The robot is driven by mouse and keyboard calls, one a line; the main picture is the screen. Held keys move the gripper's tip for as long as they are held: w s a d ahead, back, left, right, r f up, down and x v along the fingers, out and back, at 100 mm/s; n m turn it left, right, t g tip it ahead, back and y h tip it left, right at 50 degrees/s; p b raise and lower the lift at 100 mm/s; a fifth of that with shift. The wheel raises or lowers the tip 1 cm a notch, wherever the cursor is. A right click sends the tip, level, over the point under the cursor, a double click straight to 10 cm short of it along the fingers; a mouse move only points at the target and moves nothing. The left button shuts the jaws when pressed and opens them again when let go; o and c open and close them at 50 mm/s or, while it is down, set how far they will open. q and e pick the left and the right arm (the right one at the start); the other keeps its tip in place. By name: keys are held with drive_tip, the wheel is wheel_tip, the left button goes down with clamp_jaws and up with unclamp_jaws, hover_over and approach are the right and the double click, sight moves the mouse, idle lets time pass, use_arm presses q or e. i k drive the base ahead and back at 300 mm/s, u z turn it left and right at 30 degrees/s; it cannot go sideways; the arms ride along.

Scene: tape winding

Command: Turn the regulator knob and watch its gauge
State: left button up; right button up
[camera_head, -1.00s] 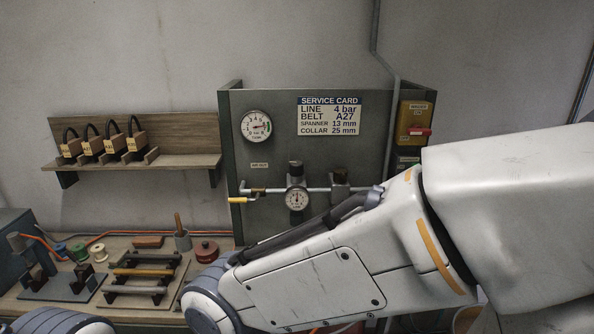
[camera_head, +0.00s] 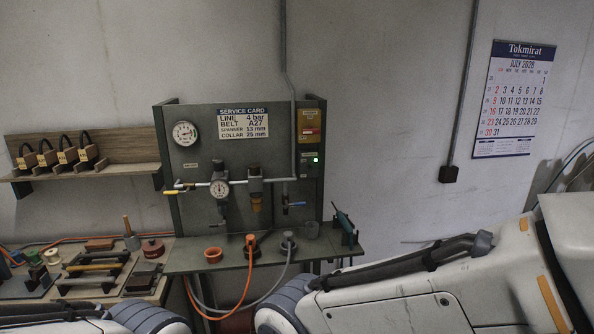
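A grey-green service panel (camera_head: 190,215) stands against the wall, left of the picture's middle. A pipe runs across it. On the pipe is the regulator, with a dark knob (camera_head: 218,166) on top and a small round gauge (camera_head: 219,189) on its front. A larger white dial gauge (camera_head: 185,133) sits at the panel's upper left. The pointers are too small to read surely. A service card (camera_head: 243,124) reads LINE 4 bar. My two arms cross the bottom of the picture, both below the panel. Neither gripper shows.
A yellow-handled valve (camera_head: 172,192) sticks out left of the regulator. An amber-bowled unit (camera_head: 256,196) hangs to its right. The panel's shelf (camera_head: 200,262) holds an orange cup (camera_head: 213,254) and hose fittings. A tool bench (camera_head: 22,292) is at left. The wall under the calendar (camera_head: 513,99) is clear.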

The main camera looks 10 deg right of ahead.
sight(218, 165)
drive_tip(key=u, duration=0.1)
drive_tip(key=k, duration=0.3)
drive_tip(key=z, duration=1.1)
drive_tip(key=i, duration=1.35)
drive_tip(key=u, duration=0.75)
